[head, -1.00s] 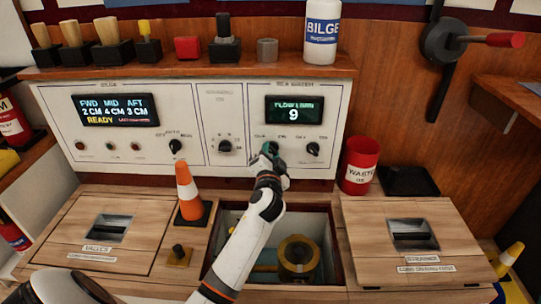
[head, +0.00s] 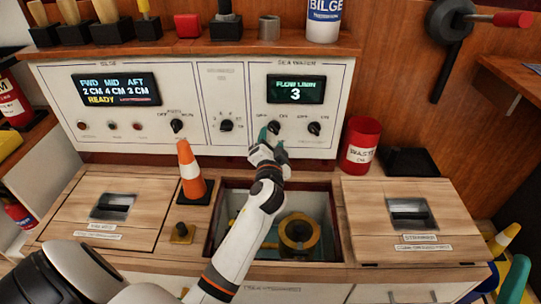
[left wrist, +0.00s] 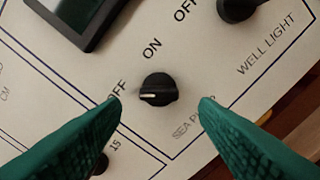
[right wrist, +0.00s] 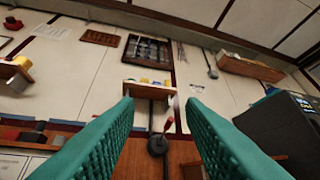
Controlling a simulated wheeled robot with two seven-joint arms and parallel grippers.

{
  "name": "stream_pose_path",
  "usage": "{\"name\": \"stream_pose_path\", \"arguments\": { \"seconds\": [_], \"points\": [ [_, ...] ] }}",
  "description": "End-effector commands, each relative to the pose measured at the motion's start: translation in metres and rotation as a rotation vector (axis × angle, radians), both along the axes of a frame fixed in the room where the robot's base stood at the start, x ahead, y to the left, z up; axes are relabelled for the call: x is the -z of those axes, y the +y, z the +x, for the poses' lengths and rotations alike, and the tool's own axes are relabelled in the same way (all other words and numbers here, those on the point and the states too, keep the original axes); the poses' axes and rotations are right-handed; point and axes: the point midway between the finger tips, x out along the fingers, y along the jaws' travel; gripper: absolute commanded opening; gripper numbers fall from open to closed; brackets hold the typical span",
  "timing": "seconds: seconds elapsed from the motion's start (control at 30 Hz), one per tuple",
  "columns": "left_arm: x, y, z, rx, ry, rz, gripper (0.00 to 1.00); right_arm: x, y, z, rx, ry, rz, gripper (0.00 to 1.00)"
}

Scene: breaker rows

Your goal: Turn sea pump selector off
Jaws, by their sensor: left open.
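The sea pump selector is a black round knob (head: 274,128) on the sea water side of the white panel. In the left wrist view the knob (left wrist: 158,88) shows whole, its white pointer mark turned toward the left, on the OFF label's side. ON is printed above it. My left gripper (head: 272,141) is open just below and in front of the knob. Its green fingers (left wrist: 160,108) stand to either side of the knob, apart from it, with nothing between them. My right gripper (right wrist: 160,105) is open and empty, facing a far wall with shelves.
The flow display (head: 296,89) reads 3. The well light knob (head: 314,128) is close on the right. An orange cone (head: 190,171) stands left of my forearm, a red waste can (head: 360,143) to the right. An open well (head: 222,205) lies below.

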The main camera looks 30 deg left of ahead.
Motion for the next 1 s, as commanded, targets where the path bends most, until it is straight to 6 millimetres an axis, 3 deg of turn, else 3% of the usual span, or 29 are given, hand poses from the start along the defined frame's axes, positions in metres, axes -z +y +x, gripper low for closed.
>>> {"name": "stream_pose_path", "arguments": {
  "seconds": [0.2, 0.4, 1.0],
  "points": [
    [0.000, -0.026, -0.042, 0.000, 0.004, -0.004, 0.55, 0.017, 0.002, 0.021, 0.010, 0.180, -0.055, 0.36],
    [0.001, -0.040, -0.065, 0.000, 0.003, -0.003, 0.55, 0.026, 0.003, 0.028, 0.013, 0.246, -0.074, 0.36],
    [0.000, -0.044, -0.071, 0.000, 0.001, -0.001, 0.55, 0.028, 0.003, 0.030, 0.015, 0.264, -0.079, 0.36]
  ]
}}
